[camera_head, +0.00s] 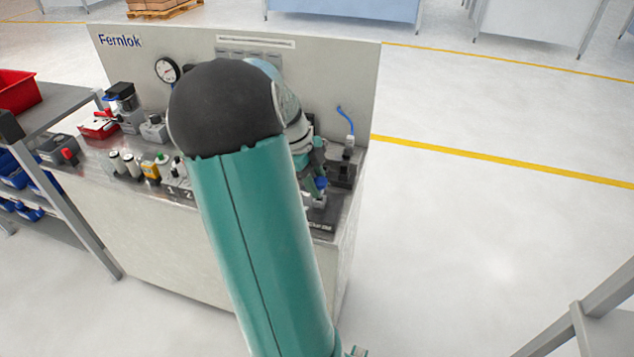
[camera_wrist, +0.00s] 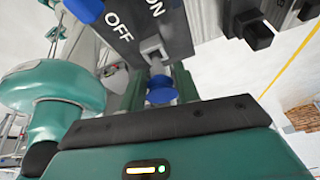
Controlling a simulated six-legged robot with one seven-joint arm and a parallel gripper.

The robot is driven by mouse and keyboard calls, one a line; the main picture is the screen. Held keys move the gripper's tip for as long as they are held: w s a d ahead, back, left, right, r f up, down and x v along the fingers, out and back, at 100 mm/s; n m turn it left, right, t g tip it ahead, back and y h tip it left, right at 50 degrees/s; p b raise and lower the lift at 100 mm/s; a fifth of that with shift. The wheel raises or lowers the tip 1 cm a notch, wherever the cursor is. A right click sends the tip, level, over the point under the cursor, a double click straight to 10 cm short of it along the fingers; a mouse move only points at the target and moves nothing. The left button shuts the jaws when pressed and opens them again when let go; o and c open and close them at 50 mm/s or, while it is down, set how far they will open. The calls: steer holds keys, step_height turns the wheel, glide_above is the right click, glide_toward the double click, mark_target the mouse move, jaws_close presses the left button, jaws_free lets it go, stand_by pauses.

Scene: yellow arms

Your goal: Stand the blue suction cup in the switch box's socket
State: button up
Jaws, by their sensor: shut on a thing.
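My gripper (camera_wrist: 160,88) is shut on the blue suction cup (camera_wrist: 161,96), seen as a blue rounded piece between the two green fingers in the wrist view. A grey square piece stands just past it, against the dark switch box (camera_wrist: 120,28) lettered ON and OFF. I cannot tell whether the cup sits in the socket or only close to it; the fingers hide the contact. In the head view my gripper (camera_head: 312,178) is over the bench's right end, partly behind my arm, with a bit of blue beside it.
A second rounded blue piece (camera_wrist: 85,9) is at the box's edge in the wrist view. The bench (camera_head: 150,235) also carries several small cylinders, a red tray (camera_head: 98,129) and a gauge (camera_head: 166,70) on the back panel. A dark fitting with a blue hose (camera_head: 346,120) stands at right.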

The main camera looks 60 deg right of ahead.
steer(key=shift+f, duration=1.05)
stand_by(0.4)
steer(key=o, duration=1)
steer(key=shift+r, duration=0.1)
step_height(320, 180, up, 9)
steer(key=shift+f, duration=0.1)
